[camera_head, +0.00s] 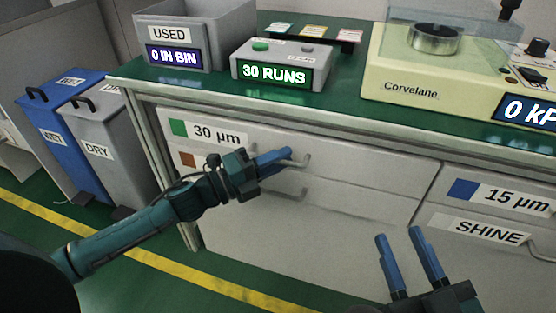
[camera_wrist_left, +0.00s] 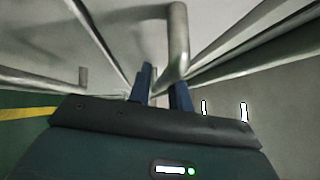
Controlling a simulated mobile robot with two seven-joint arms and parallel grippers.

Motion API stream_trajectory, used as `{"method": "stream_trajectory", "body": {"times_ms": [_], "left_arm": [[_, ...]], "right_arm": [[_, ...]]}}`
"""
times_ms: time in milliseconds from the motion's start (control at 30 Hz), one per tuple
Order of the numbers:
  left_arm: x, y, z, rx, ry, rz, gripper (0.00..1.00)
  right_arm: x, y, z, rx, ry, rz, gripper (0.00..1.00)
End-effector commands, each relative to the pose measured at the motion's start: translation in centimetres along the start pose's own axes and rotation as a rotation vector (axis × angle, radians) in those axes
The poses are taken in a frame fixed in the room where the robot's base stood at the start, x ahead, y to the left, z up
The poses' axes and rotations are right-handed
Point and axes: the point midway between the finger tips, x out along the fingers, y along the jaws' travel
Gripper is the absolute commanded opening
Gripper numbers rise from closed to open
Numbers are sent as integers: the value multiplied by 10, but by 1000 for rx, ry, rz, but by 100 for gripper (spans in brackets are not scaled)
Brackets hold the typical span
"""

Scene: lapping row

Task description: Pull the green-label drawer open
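The green-label drawer (camera_head: 355,152) is the top left drawer of the bench, marked 30 µm beside a green square (camera_head: 178,127). Its front looks flush with the cabinet. Its bar handle (camera_head: 305,160) shows just past the fingertips of my left gripper (camera_head: 276,158). In the left wrist view the grey handle (camera_wrist_left: 179,40) runs down between the two blue fingers (camera_wrist_left: 161,92), which are close together on it. The fingers hide part of the handle. My right gripper (camera_head: 410,265) is open and empty, low in front of the cabinet.
A brown-label drawer (camera_head: 345,198) lies just below. The 15 µm drawer (camera_head: 460,190) and SHINE drawer (camera_head: 445,225) are at the right. Blue and grey bins (camera_head: 110,135) stand left of the bench. The green floor in front with its yellow line (camera_head: 225,287) looks clear.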

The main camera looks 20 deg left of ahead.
Motion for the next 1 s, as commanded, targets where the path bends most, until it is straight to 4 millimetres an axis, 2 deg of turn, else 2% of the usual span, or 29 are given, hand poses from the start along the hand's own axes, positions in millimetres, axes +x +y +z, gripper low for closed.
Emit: {"method": "stream_trajectory", "body": {"times_ms": [167, 400, 1000], "left_arm": [[0, 0, 0, 0, 0, 0, 19], [0, 0, 0, -1, 0, 0, 0], [0, 0, 0, -1, 0, 1, 0]], "right_arm": [[1, 0, -2, -3, 8, -2, 36], [2, 0, -3, -6, 11, -5, 36], [0, -1, -3, -5, 6, -6, 36]]}}
